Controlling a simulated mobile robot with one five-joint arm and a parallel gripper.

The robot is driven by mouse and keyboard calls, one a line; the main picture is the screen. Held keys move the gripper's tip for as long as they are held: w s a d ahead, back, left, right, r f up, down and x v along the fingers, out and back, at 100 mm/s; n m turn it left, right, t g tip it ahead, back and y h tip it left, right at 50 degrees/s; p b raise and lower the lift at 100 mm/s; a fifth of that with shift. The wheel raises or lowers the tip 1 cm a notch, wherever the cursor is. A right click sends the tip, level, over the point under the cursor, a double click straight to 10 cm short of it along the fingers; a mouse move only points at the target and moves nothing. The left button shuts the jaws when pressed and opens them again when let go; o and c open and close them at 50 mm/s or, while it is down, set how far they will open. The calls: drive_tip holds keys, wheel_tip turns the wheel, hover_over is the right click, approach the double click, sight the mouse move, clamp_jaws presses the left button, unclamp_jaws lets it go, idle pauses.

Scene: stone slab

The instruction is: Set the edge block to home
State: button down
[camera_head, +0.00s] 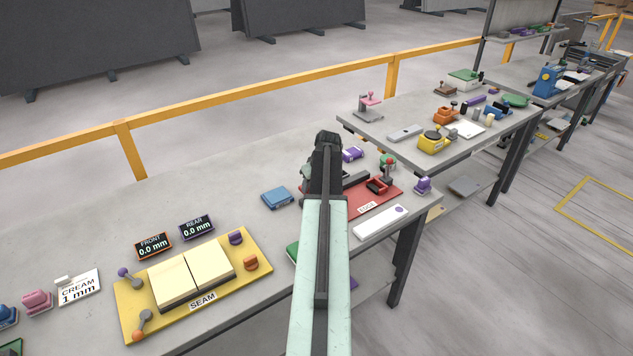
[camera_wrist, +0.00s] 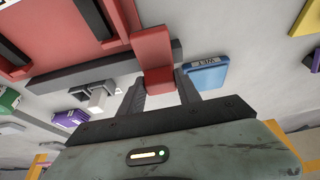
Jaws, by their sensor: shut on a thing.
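A red block (camera_wrist: 153,48) sits between the two dark fingers of my gripper (camera_wrist: 159,82) in the wrist view, and the gripper is shut on it. A dark grey bar (camera_wrist: 105,70) lies close behind the block; I cannot tell whether they touch. The red EDGE board (camera_wrist: 55,30) fills the upper left there. In the head view the EDGE board (camera_head: 393,188) lies near the bench's right end, with a dark and red piece (camera_head: 378,186) and a red-knobbed lever (camera_head: 388,166) on it. My arm hides the board's left part and the gripper's fingers in that view.
A blue box (camera_head: 277,197), also in the wrist view marked WET (camera_wrist: 207,76), lies left of my arm. The yellow SEAM fixture (camera_head: 262,265) holds two cream slabs. A white bar (camera_head: 380,222) lies in front of the EDGE board. Purple (camera_head: 352,154) and green (camera_head: 388,160) items stand behind.

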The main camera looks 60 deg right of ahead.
drive_tip(key=c, duration=0.8)
unclamp_jaws()
drive_tip(key=shift+w, duration=0.15)
drive_tip(key=shift+c, duration=0.2)
drive_tip(key=shift+d, duration=0.1)
drive_tip(key=shift+s, duration=0.25)
drive_tip(key=p+v, duration=0.7)
drive_tip(key=shift+r, duration=0.3)
drive_tip(key=shift+s, duration=0.1)
